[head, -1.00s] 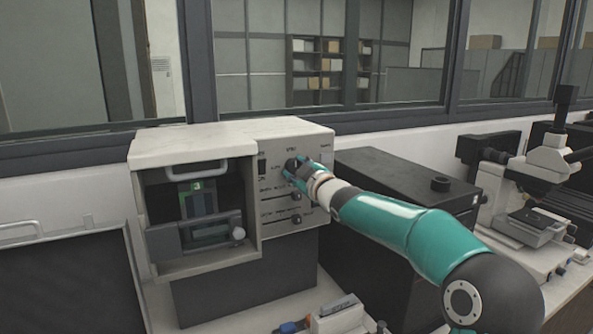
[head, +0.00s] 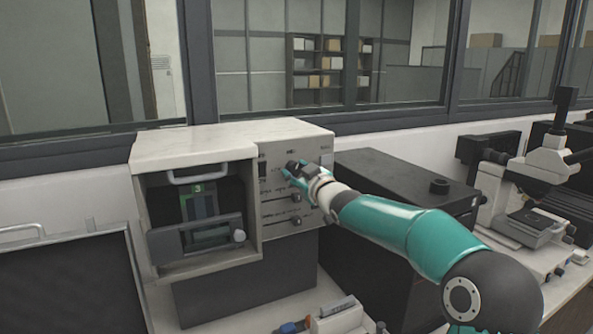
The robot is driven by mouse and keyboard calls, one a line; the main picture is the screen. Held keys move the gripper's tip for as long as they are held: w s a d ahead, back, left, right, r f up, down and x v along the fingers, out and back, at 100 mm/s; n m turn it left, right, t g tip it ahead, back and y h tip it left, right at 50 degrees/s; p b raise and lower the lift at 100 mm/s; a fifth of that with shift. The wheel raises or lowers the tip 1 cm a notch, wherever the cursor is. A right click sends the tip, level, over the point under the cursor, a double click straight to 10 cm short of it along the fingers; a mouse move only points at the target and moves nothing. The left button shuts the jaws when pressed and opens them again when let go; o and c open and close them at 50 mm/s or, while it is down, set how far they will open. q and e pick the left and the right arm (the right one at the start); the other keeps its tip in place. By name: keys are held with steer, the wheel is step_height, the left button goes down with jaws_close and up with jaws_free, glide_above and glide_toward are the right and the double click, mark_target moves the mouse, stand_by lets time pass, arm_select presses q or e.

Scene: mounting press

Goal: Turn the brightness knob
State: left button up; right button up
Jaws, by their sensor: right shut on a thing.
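The mounting press (head: 215,142) is a cream box on a dark base, with an open bay at its left and a grey control panel (head: 272,225) at its right. The dark knob (head: 292,164) sits high on the panel. My right gripper (head: 291,172) is at this knob, shut on it, and its teal fingers partly cover it. The panel lettering is too small to read. Two lower slider-like controls (head: 296,197) stick out below the gripper. My left gripper is not in view.
A black box (head: 400,180) stands just right of the press, under my right arm. A microscope (head: 540,165) is further right. A dark framed panel (head: 70,280) is at the left. Small items (head: 335,315) lie on the bench in front.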

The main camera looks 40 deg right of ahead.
steer(key=m+p, duration=0.1)
steer(key=m, duration=0.5)
steer(key=shift+f+m, duration=0.1)
steer(key=shift+m, duration=0.2)
steer(key=m+p, duration=0.1)
steer(key=m, duration=0.4)
steer(key=shift+a, duration=0.1)
steer(key=o, duration=1.1)
steer(key=shift+w, duration=0.1)
steer(key=shift+o, duration=0.2)
